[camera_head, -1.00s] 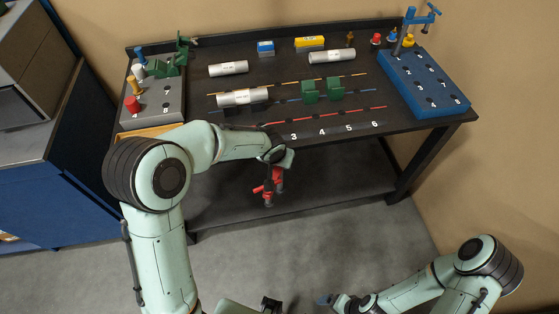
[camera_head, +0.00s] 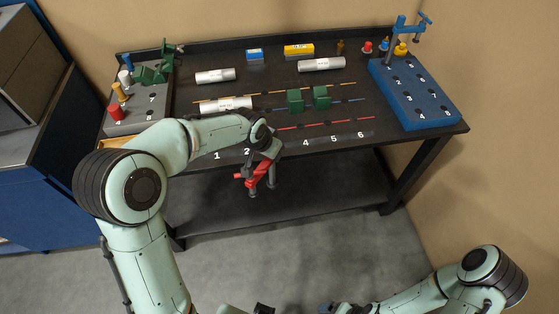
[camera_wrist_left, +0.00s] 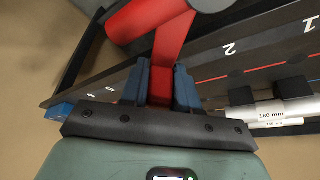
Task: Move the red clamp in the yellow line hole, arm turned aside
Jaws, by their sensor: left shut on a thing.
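My left gripper (camera_head: 266,150) is shut on the red clamp (camera_head: 256,178) and holds it in front of the table's front edge, clear of the tabletop. In the left wrist view the blue fingers (camera_wrist_left: 160,86) grip the red bar of the clamp (camera_wrist_left: 168,45), with a thick red cylindrical part at upper left. The yellow line (camera_head: 265,95) runs across the tabletop behind the gripper.
A grey holed block (camera_head: 150,117) with coloured pegs and a green clamp is left. A blue holed block (camera_head: 408,100) with a blue clamp is right. The red line (camera_head: 350,120) is nearest the front.

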